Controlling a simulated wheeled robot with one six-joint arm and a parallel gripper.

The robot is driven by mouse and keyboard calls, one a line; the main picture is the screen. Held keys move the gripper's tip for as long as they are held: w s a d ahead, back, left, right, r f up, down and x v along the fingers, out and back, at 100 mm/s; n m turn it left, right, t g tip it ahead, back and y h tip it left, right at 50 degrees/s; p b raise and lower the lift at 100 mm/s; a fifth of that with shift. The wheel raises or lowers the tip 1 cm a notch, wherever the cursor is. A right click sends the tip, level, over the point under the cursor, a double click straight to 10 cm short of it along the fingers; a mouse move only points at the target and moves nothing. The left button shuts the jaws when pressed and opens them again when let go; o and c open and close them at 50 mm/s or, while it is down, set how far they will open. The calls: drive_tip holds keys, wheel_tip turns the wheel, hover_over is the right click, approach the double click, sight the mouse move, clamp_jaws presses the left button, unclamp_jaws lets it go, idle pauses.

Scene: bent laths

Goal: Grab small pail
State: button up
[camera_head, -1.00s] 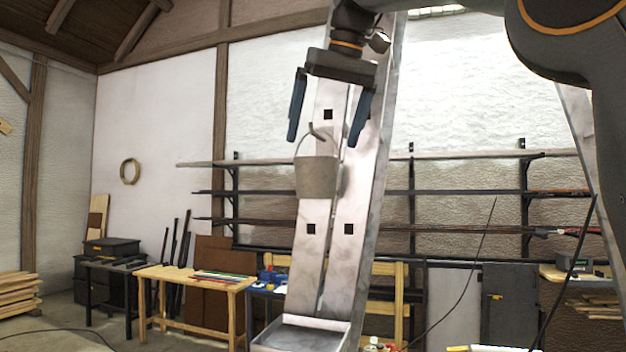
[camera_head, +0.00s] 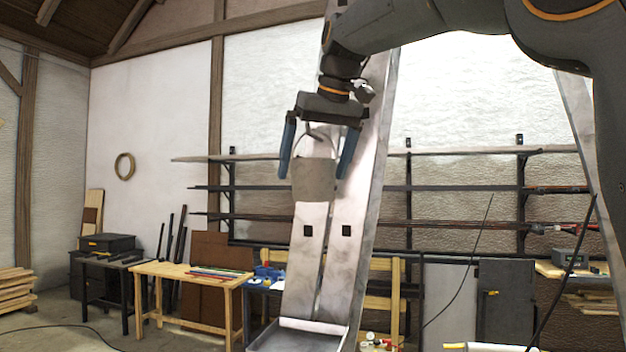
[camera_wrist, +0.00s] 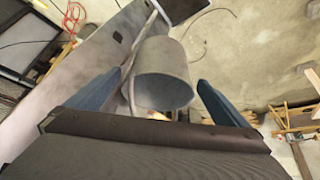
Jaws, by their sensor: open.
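The small pail (camera_head: 314,180) is grey, with a curved handle above its rim. It hangs in front of a tall pale metal post in the head view. My gripper (camera_head: 315,169) is open and points down, with its two blue fingers on either side of the pail's upper part. In the wrist view the pail (camera_wrist: 164,72) shows between and beyond the fingertips, with its round opening facing the camera. Whether a finger touches the pail cannot be told. What holds the handle up is hidden behind my gripper.
The metal post (camera_head: 345,240) stands right behind the pail, with a shallow grey tray (camera_head: 300,337) at its foot. Wall racks (camera_head: 460,190) with long bars lie behind. A wooden workbench (camera_head: 190,273) stands at the left. Open space lies left of the pail.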

drive_tip(key=c, duration=1.2)
drive_tip(key=shift+r, duration=0.15)
